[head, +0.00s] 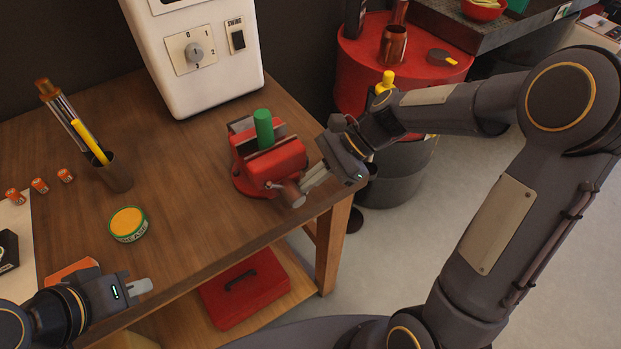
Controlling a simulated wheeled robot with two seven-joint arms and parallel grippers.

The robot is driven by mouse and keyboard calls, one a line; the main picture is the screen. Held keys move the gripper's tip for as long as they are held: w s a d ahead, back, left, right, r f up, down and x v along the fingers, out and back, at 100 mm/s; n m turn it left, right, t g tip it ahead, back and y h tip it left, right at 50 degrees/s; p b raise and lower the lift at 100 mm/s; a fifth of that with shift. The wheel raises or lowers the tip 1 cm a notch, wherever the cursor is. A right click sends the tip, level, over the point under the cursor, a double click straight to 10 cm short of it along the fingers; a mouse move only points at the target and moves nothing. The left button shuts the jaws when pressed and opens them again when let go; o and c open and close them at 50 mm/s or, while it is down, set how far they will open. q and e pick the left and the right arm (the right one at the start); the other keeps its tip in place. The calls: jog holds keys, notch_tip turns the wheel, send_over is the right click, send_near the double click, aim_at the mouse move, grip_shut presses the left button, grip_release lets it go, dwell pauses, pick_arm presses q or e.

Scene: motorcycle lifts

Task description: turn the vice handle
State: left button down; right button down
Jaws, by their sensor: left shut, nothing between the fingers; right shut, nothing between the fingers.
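A red bench vice (277,167) stands near the right edge of the wooden table in the head view, with a green cylinder (263,130) upright between its jaws. The vice handle (291,193) is at its front, facing the table's front edge. My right gripper (306,184) is shut and empty, with its fingertips close beside the handle on its right; I cannot tell whether they touch it. My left gripper (146,287) is shut and empty at the table's front left, well away from the vice.
A white machine (195,75) with a dial stands behind the vice. A pen cup (113,174), a round green-and-yellow tin (128,224) and small orange cans (40,185) are on the left. A red toolbox (243,290) lies on the shelf below. A red drum (362,70) stands right of the table.

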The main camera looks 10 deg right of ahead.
jog(key=f+y+b, duration=0.1)
jog(key=y, duration=0.1)
jog(key=f+g+y+b, duration=0.1)
jog(key=y, duration=0.1)
jog(key=shift+a+f+m, duration=0.15)
jog(key=shift+a+m, duration=0.05)
jog(key=shift+m, duration=0.2)
jog(key=y, duration=0.2)
jog(key=b, duration=0.1)
jog(key=shift+s+a+f+g+y, duration=0.2)
jog(key=shift+a+f+g+y, duration=0.1)
jog(key=shift+g+y, duration=0.1)
jog(key=shift+a+f, duration=0.15)
jog(key=shift+f, duration=0.05)
